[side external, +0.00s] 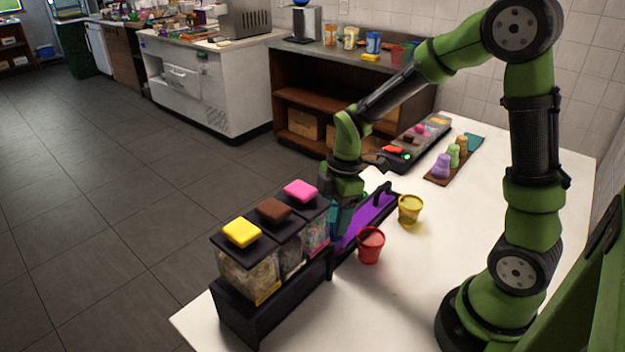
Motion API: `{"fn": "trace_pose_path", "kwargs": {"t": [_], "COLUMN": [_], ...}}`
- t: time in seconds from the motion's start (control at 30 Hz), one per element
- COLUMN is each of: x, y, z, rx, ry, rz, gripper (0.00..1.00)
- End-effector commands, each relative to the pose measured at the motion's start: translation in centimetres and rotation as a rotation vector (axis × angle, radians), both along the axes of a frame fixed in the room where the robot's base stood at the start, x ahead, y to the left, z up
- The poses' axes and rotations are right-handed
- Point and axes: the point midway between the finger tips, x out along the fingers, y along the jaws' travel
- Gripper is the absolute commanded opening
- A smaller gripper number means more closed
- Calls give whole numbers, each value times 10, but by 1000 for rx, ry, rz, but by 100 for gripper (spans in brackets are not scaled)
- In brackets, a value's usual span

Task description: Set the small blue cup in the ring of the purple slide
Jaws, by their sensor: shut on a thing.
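The purple slide (374,217) lies in a dark track on the white table, with a black handle at its far end. My gripper (338,222) points down at the slide's left side, close to the black dispenser. It is shut on a small blue cup, of which only a blue-teal patch shows; the fingers and dispenser hide most of it. The slide's ring is hidden behind my gripper and the containers, so I cannot tell whether the cup is in it.
A red cup (370,246) and a yellow cup (410,209) stand right of the slide. Topping containers with yellow (242,232), brown and pink lids stand at the left. A brown tray (440,179) of colored cups and a dark machine (429,150) are behind. The table's front right is clear.

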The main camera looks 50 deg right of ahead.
Motion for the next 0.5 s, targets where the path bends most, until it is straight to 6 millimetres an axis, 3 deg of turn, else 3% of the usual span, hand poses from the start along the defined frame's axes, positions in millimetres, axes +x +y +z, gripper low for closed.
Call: {"fn": "trace_pose_path", "kwargs": {"t": [0.2, 0.5], "x": [-1, -1], "y": [0, 0], "z": [-27, -29], "rx": [0, -1], "ry": [2, 1], "rz": [-1, 0], "gripper": [34, 34]}}
